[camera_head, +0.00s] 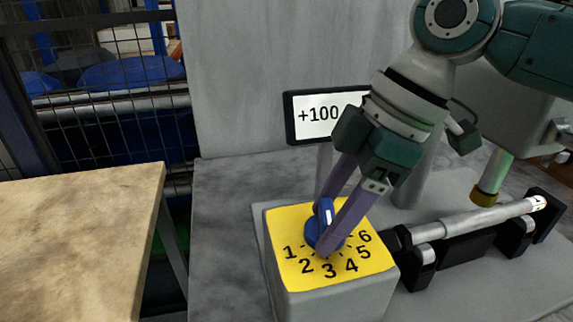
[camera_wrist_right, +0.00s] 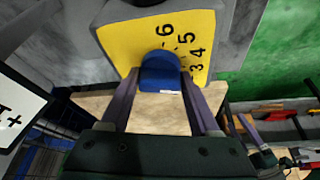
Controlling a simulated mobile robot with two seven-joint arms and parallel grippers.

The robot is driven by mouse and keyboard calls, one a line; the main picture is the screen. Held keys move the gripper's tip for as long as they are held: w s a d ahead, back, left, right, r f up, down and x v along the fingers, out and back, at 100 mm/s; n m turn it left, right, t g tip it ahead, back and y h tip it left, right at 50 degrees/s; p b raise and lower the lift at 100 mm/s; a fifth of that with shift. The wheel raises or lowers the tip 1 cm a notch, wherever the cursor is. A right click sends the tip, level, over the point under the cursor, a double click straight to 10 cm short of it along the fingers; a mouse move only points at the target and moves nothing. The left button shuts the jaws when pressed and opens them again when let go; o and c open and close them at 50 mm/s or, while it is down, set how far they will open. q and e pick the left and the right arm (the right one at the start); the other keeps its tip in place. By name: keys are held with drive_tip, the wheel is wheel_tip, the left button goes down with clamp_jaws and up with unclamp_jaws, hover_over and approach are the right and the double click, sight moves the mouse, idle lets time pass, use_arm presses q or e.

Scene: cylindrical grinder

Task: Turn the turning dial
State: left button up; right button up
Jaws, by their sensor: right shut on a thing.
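The turning dial (camera_head: 323,226) is a blue knob with a white mark on its raised grip. It sits on a yellow plate (camera_head: 291,219) numbered 1 to 6, on top of a grey box. My right gripper (camera_head: 333,228) reaches down from the upper right with its two purple fingers on either side of the dial's grip, shut on it. The right wrist view shows the dial (camera_wrist_right: 160,72) between the two fingers; part of the number ring is hidden there.
A display (camera_head: 318,116) reading +100, partly covered by my right arm, stands behind the box. A grey cylindrical workpiece (camera_head: 475,219) lies in black holders to the right. A wooden table (camera_head: 80,240) is at the left, with a mesh fence (camera_head: 110,60) behind.

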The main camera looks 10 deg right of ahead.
drive_tip(key=shift+r+p, duration=0.2)
drive_tip(key=shift+p, duration=0.35)
drive_tip(key=m+p, duration=0.2)
drive_tip(key=p, duration=0.1)
drive_tip(key=m+t+p, duration=0.1)
drive_tip(key=m+p, duration=0.1)
drive_tip(key=p, duration=0.1)
drive_tip(key=shift+s+a+r+t, duration=0.1)
drive_tip(key=shift+r+t, duration=0.05)
drive_tip(key=shift+t, duration=0.15)
drive_tip(key=shift+f+m+t+h+p, duration=0.3)
drive_tip(key=shift+m+h+p, duration=0.1)
drive_tip(key=shift+m+p, duration=0.7)
drive_tip(key=o, duration=1.3)
drive_tip(key=p+v, duration=0.1)
drive_tip(key=v, duration=0.9)
drive_tip(key=shift+p, duration=0.35)
